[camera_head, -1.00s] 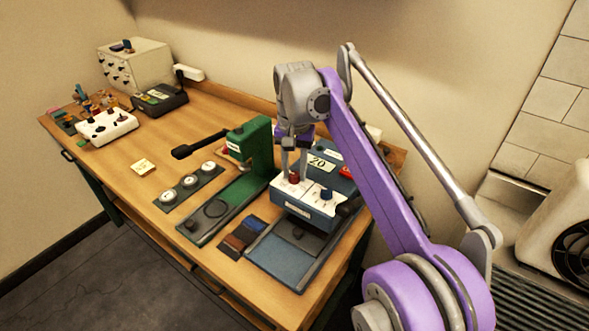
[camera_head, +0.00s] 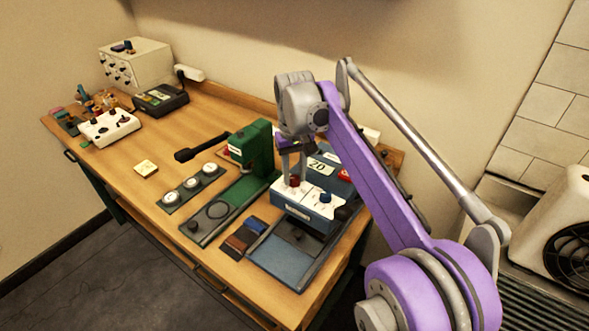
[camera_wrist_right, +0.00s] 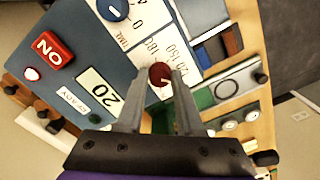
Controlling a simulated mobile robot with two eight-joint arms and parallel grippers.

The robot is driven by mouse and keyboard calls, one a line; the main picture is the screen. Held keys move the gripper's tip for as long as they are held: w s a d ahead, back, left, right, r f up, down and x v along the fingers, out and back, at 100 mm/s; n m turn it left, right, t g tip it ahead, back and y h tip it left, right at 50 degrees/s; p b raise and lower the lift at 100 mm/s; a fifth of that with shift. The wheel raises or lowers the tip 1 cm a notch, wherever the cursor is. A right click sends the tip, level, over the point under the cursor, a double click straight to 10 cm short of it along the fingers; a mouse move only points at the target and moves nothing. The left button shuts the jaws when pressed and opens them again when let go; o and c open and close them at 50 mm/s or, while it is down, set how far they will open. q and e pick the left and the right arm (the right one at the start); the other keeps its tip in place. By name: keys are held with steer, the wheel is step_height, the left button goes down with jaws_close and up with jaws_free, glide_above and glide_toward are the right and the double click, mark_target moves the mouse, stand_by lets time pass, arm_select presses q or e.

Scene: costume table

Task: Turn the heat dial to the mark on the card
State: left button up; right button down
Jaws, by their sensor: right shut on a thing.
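The heat dial is a red knob (camera_head: 295,181) on the white top panel of the blue press (camera_head: 303,211). In the right wrist view the red knob (camera_wrist_right: 160,74) sits between my fingertips, beside printed numbers that include 120 and 150. My right gripper (camera_head: 294,178) reaches down from above and is shut on this knob; it also shows in the wrist view (camera_wrist_right: 158,85). The knob's pointer is largely hidden. A small yellow card (camera_head: 146,168) lies on the table to the left; its mark is too small to read. My left gripper is out of view.
A blue TIME knob (camera_wrist_right: 113,8) is close to the red one. A green press (camera_head: 250,145) with a black handle stands to the left. Bare wood surrounds the yellow card.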

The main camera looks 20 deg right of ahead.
mark_target(294, 178)
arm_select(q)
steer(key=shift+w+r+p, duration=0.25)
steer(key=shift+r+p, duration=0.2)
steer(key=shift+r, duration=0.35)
arm_select(e)
steer(key=shift+n, duration=1.7)
steer(key=c, duration=0.6)
jaws_free()
steer(key=shift+o, duration=0.2)
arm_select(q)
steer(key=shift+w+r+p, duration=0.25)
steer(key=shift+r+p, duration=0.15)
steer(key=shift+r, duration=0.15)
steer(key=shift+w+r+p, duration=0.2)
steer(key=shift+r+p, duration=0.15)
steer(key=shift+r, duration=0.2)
arm_select(e)
step_height(294, 178, up, 11)
steer(key=shift+f, duration=0.15)
